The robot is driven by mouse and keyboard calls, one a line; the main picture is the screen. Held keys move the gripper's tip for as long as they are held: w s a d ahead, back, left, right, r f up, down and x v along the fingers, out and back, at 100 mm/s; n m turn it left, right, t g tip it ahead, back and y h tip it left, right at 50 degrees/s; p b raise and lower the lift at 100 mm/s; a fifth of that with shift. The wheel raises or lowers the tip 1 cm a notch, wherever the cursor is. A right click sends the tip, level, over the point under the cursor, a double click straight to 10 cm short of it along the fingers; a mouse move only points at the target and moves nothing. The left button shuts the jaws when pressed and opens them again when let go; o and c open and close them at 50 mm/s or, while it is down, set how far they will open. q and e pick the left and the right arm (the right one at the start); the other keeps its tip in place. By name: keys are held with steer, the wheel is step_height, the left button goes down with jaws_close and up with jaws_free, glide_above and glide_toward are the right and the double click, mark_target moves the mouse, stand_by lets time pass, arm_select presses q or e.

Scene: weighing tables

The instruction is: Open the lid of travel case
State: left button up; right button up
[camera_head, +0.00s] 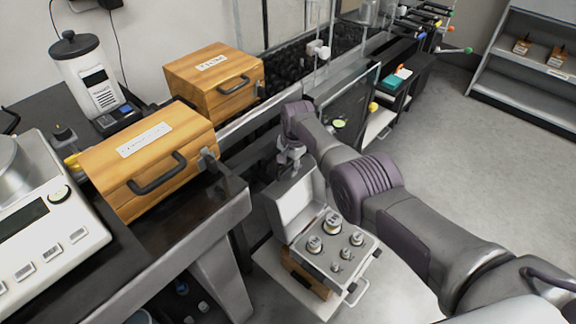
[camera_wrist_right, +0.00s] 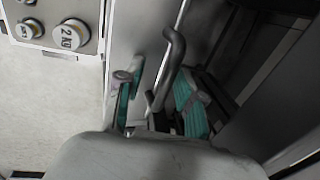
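Several round weights (camera_head: 332,222) sit in the exposed tray. My right gripper (camera_head: 290,158) is small and dark, just above the lid's top edge; whether it touches the lid is unclear. In the right wrist view, the lid (camera_wrist_right: 140,35) runs up the middle, with a dark bent bar beside it and the 2 KG weight (camera_wrist_right: 70,35) at upper left. The finger opening is unclear. My left gripper is out of view.
Two wooden cases with dark handles, one near (camera_head: 150,160) and one farther back (camera_head: 215,80), sit on the dark table left. A scale (camera_head: 50,215) is at far left. A glass-sided bench (camera_head: 345,105) stands behind my right wrist. Open floor (camera_head: 480,150) lies right.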

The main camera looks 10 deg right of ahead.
step_height(320, 180, up, 12)
steer(key=s+d, duration=0.1)
steer(key=shift+s, duration=0.25)
stand_by(0.5)
steer(key=shift+f, duration=0.1)
